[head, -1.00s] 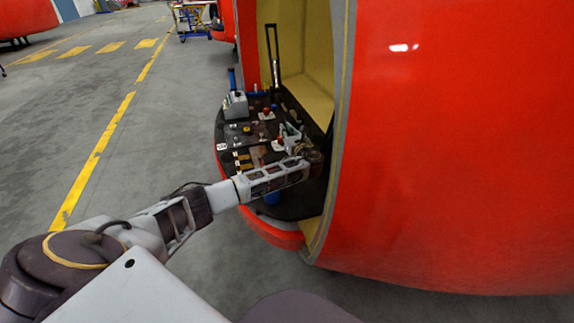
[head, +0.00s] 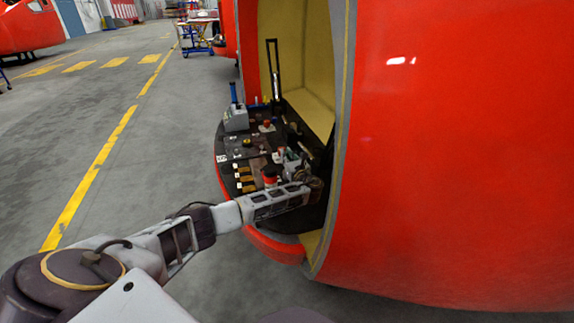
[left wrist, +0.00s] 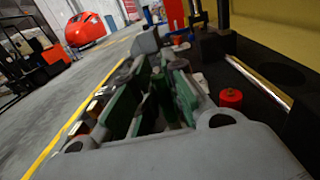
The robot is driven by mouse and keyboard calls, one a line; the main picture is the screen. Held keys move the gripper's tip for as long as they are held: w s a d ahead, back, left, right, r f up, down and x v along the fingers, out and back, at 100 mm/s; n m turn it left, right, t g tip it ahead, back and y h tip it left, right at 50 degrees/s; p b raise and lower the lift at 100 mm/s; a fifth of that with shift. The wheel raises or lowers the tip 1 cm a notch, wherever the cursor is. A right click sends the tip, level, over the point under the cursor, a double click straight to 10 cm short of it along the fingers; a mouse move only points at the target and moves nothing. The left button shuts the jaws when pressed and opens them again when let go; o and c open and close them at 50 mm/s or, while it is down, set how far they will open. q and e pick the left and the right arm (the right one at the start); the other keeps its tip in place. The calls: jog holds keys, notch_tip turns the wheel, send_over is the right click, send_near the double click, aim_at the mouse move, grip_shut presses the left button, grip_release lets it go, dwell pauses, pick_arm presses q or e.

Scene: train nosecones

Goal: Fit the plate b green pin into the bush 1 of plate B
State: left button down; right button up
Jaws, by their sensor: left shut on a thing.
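My left gripper (head: 292,160) is low over the black desk (head: 228,160) of the red nosecone, near its right side. In the left wrist view, its fingers (left wrist: 152,88) run away from the camera with dark green surfaces between them. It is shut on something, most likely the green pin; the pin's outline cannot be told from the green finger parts. I cannot pick out plate B or bush 1; the gripper and arm cover part of the desk. My right gripper is not in view.
A red knob (head: 269,174) stands close beside my left wrist; a red knob (left wrist: 231,98) also shows in the left wrist view. A grey box (head: 236,119) stands at the desk's far left. The nosecone shell (head: 450,150) closes off the right. The floor at left is open.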

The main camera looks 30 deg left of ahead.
pick_arm(q)
jog(key=shift+f, duration=0.45)
notch_tip(320, 180, down, 2)
jog(key=shift+f+b, duration=0.25)
jog(key=shift+b, duration=0.4)
jog(key=shift+f, duration=0.15)
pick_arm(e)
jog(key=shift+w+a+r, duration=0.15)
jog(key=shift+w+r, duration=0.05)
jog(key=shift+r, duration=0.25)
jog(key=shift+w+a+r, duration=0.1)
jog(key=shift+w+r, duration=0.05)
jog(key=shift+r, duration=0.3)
pick_arm(q)
jog(key=shift+f, duration=0.1)
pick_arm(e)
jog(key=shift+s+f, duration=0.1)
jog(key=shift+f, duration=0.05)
pick_arm(q)
jog(key=c, duration=1.5)
grip_release()
